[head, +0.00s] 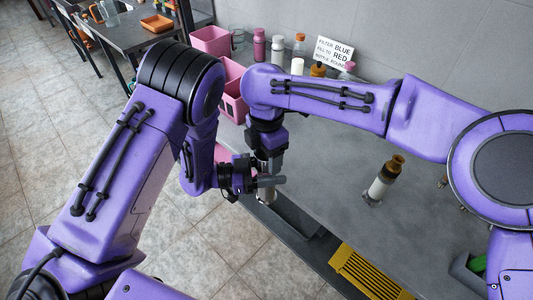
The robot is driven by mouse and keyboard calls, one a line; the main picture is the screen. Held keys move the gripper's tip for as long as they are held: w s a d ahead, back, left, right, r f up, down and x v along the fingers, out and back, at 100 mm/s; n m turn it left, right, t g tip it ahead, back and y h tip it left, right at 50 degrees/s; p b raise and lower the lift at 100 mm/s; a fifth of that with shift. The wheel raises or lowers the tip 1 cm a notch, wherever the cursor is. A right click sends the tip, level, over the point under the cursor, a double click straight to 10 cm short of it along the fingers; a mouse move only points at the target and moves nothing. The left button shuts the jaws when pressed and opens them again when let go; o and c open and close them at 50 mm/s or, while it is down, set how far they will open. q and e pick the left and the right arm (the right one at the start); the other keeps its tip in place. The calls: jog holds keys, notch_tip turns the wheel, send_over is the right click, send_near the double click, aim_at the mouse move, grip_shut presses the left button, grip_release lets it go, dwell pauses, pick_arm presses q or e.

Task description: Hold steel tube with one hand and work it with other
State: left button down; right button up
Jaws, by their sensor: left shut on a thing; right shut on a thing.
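The steel tube (265,196) is a small shiny upright cylinder near the table's left edge. Its lower part shows below the grippers; much of the rest is hidden. My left gripper (262,181) comes in from the left and is shut on the tube from the side. My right gripper (267,163) points down from above and is shut at the tube's upper end. The two grippers are very close together, one above the other. What exactly lies between the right fingers is too small to tell.
A sign (334,49), several bottles and pink bins (210,40) line the back of the grey table (335,165). A brown-capped bottle (382,180) stands right of the grippers. A yellow slotted piece (363,273) is at the front edge. The table's middle is clear.

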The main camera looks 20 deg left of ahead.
jog(key=shift+m, duration=0.3)
jog(key=o, duration=1.2)
jog(key=shift+r, duration=0.15)
notch_tip(320, 180, up, 4)
jog(key=shift+r, duration=0.3)
jog(key=shift+c, duration=0.7)
notch_tip(320, 180, up, 3)
jog(key=n, duration=0.3)
jog(key=shift+r, duration=0.1)
